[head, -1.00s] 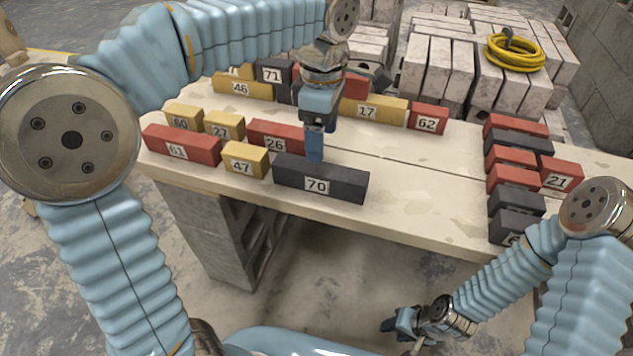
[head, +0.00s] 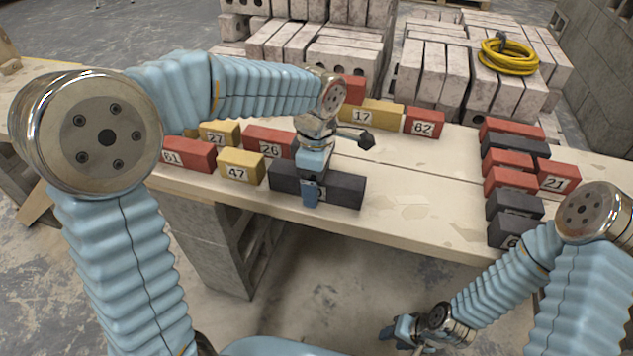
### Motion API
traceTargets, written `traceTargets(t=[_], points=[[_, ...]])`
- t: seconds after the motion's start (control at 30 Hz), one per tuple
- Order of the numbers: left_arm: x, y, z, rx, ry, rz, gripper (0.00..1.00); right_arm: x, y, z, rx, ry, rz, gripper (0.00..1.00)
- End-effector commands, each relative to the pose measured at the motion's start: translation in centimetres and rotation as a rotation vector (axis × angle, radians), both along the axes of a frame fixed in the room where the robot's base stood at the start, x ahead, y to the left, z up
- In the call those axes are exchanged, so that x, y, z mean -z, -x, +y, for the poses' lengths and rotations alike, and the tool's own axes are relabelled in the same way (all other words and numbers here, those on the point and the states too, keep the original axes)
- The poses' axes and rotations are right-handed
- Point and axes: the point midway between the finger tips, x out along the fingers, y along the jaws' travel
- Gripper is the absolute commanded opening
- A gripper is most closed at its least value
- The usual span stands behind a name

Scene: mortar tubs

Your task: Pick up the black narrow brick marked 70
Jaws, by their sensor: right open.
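The black narrow brick marked 70 (head: 345,190) lies lengthwise near the front edge of the table. My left gripper (head: 311,183) is over its middle, pointing down. One blue finger shows in front of the brick's near face and covers the label. The other finger is hidden, so I cannot tell whether the jaws touch the brick. My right gripper (head: 398,330) is open and low in front of the table, far from the brick.
Red brick 26 (head: 262,138) and yellow brick 47 (head: 238,168) are close on the left. Yellow brick 17 (head: 385,115) and red brick 62 (head: 425,122) stand behind. A row of red and black bricks is on the right. The table between is clear.

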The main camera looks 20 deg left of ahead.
Motion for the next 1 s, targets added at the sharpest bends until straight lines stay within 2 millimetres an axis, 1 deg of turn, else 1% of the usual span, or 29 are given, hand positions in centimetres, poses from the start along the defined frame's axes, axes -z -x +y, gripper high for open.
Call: traceTargets(t=[0.03, 0.07, 0.1, 0.53, 0.87, 1.0], points=[[-0.02, 0.00, 0.00, 0.000, 0.000, 0.000, 0.77, 0.00, 0.00, 0.00, 0.000, 0.000, 0.000, 0.43], [-0.02, 0.00, 0.00, 0.000, 0.000, 0.000, 0.72, 0.00, 0.00, 0.00, 0.000, 0.000, 0.000, 0.43], [-0.03, -0.01, -0.01, 0.000, 0.000, 0.000, 0.66, 0.00, 0.00, 0.00, 0.000, 0.000, 0.000, 0.43], [-0.07, -0.01, -0.01, 0.000, 0.000, -0.001, 0.00, 0.00, 0.00, 0.00, 0.000, 0.000, 0.000, 0.43], [-0.21, -0.06, -0.04, 0.001, 0.001, -0.003, 0.00, -0.05, 0.00, 0.00, 0.000, 0.000, 0.000, 0.43], [-0.61, -0.06, -0.04, 0.001, 0.001, -0.003, 0.00, -0.41, 0.00, 0.01, 0.000, 0.000, 0.000, 0.43]])
